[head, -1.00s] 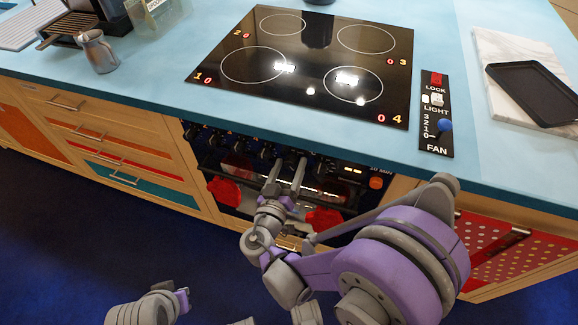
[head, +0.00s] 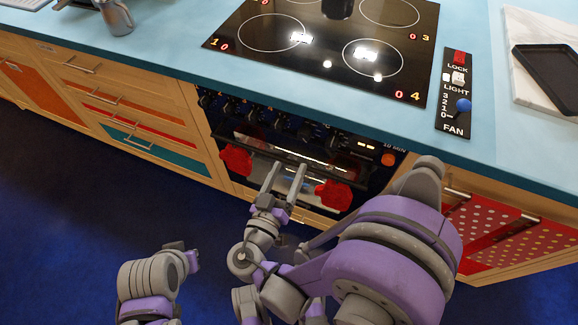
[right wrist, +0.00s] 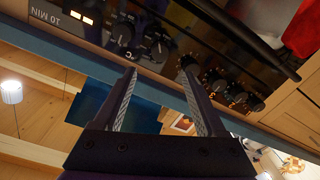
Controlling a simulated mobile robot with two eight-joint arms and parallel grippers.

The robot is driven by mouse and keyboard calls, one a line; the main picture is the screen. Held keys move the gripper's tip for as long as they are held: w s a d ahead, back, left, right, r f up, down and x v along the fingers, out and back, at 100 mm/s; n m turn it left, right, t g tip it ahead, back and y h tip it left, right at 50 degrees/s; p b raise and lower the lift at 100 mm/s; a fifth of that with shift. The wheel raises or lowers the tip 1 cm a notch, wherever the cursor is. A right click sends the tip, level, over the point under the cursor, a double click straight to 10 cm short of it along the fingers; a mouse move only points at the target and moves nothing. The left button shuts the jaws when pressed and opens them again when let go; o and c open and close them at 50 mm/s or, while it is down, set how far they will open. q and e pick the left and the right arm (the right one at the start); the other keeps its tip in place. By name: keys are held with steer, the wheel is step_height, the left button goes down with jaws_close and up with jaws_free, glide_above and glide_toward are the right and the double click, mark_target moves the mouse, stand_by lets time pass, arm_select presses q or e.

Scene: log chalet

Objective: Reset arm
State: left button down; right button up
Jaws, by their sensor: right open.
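My right gripper (head: 287,169) is open and empty in front of the oven (head: 270,144), its two grey fingers pointing toward the oven front. It also shows in the right wrist view (right wrist: 159,68), with nothing between its fingers. That view is upside down and shows the oven's knobs (right wrist: 158,50) and lit display beyond the fingers. Part of my left arm (head: 150,285) shows low at the left in the head view; whether its jaws are open or shut cannot be made out.
Red mitt-shaped pieces (head: 333,195) are on the oven front. Above are a blue counter (head: 165,60), a black cooktop (head: 330,45), a switch panel (head: 456,95) and a black tray (head: 550,75). Wooden drawers (head: 110,110) stand left. The blue floor (head: 60,230) at left is clear.

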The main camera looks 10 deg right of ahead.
stand_by(0.3)
steer(key=s+d+f+n+g+y, duration=0.2)
steer(key=s+d+f+g+y, duration=0.45)
steer(key=d+g, duration=0.5)
steer(key=s+a+r+t+y, duration=0.1)
steer(key=s+y, duration=0.2)
steer(key=s, duration=0.4)
arm_select(q)
step_height(320, 180, up, 19)
steer(key=w+p, duration=0.2)
steer(key=p, duration=1.5)
steer(key=shift+t, duration=0.4)
arm_select(e)
step_height(320, 180, up, 19)
steer(key=w, duration=0.2)
steer(key=shift+t, duration=0.45)
arm_select(q)
steer(key=shift+s, duration=0.15)
arm_select(e)
steer(key=shift+a+r, duration=0.1)
